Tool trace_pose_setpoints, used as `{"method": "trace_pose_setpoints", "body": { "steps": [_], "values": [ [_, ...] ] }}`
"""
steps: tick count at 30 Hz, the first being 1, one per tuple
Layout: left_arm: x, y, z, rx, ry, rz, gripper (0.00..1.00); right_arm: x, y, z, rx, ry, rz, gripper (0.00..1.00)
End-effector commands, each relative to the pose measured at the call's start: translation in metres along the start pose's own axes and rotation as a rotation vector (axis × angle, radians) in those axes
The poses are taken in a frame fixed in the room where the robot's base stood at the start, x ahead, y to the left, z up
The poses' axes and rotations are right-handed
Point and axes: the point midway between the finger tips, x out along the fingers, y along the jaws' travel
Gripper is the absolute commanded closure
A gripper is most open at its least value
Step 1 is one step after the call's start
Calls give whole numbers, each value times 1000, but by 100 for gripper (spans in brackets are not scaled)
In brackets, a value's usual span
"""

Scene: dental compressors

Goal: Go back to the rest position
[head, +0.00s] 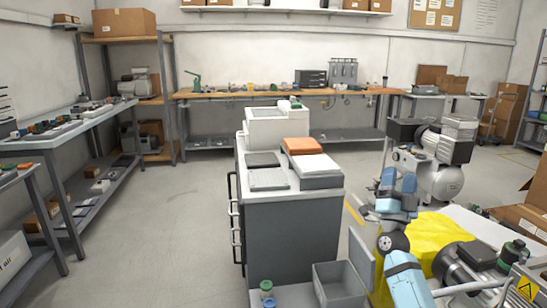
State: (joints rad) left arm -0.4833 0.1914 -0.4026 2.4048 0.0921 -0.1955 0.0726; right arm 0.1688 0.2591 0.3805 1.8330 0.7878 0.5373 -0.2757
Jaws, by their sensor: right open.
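My right arm comes in from the bottom right, with light blue links. My right gripper (398,183) is raised beside the cabinet, in front of the compressor. Its two light blue fingers stand apart, and I see nothing held between them. The grey and white compressor (441,180) stands behind it; I cannot tell whether they touch. My left arm and left gripper are not in view.
A dark grey drawer cabinet (292,237) with a light top stands in the middle, with an open grey bin (339,284) at its foot. A yellow cloth (422,238) and machine parts (470,265) are at lower right. Open floor (160,230) lies left.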

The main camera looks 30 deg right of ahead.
Motion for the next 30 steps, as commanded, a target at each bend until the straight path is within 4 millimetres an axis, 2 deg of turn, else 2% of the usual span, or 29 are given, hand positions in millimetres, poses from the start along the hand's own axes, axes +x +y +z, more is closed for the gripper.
{"method": "trace_pose_setpoints", "body": {
  "steps": [1, 3, 5, 9, 14, 15, 18, 21, 26, 27, 28, 30],
  "values": [
    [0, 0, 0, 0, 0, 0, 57, -23, -27, 9, 9, -70, -71, 40],
    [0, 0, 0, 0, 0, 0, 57, -54, -64, 19, 25, -165, -165, 40],
    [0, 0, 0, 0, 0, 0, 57, -84, -94, 25, 40, -246, -241, 40],
    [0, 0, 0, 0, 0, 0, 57, -160, -158, 27, 81, -433, -398, 40],
    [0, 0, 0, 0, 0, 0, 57, -250, -220, 9, 133, -642, -549, 40],
    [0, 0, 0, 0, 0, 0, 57, -272, -234, 1, 146, -691, -581, 40],
    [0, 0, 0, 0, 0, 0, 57, -319, -262, -22, 180, -805, -644, 40],
    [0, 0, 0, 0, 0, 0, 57, -357, -285, -48, 209, -902, -691, 40],
    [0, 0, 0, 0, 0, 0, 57, -405, -313, -93, 256, -1044, -742, 40],
    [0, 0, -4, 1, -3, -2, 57, -409, -319, -104, 262, -1075, -749, 40],
    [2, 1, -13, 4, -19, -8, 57, -398, -320, -104, 244, -1078, -746, 40],
    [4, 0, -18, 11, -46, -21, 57, -392, -320, -103, 220, -1100, -744, 40]
  ]
}}
